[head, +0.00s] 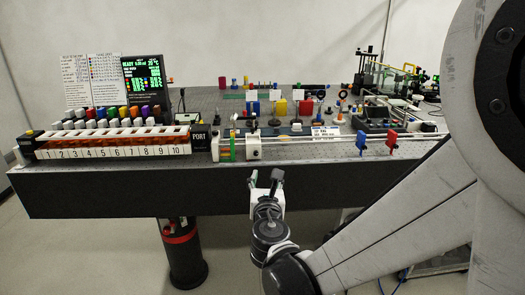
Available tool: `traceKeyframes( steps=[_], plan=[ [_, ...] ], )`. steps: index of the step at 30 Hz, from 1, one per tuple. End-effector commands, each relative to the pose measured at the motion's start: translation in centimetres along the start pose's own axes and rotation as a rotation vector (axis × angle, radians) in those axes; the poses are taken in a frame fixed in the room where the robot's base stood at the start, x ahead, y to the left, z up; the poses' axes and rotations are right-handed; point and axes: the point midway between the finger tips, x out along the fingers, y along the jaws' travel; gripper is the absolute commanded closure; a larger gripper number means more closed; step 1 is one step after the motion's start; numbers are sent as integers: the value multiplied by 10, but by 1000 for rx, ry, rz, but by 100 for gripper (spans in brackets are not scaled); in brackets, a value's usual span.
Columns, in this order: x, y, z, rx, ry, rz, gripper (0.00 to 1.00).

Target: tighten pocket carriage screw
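My gripper (266,176) is in front of the bench's front edge, just below the tabletop. Its two fingers point up and stand apart, with nothing visible between them. A white block (254,149) with a dark upright part on top sits on the rail behind and above my gripper. Another white piece with coloured strips (226,149) stands just left of it. I cannot tell which of these is the pocket carriage, and its screw is too small to make out.
A numbered rack (105,153) with several coloured caps fills the left of the bench, ending at a PORT box (201,137). Small optics crowd the back. The bench's front edge (130,190) is clear left of my gripper.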

Motion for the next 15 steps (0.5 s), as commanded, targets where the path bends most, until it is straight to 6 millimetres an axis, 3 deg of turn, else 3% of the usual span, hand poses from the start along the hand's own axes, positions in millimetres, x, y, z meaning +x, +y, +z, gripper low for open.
traceKeyframes(
  steps=[3, 8, 15],
  plan=[
    [2, 16, -5, -105, -23, 34, 68],
    [6, 22, -7, -149, -32, 47, 68],
    [38, 23, -7, -146, -32, 44, 68]
  ],
)
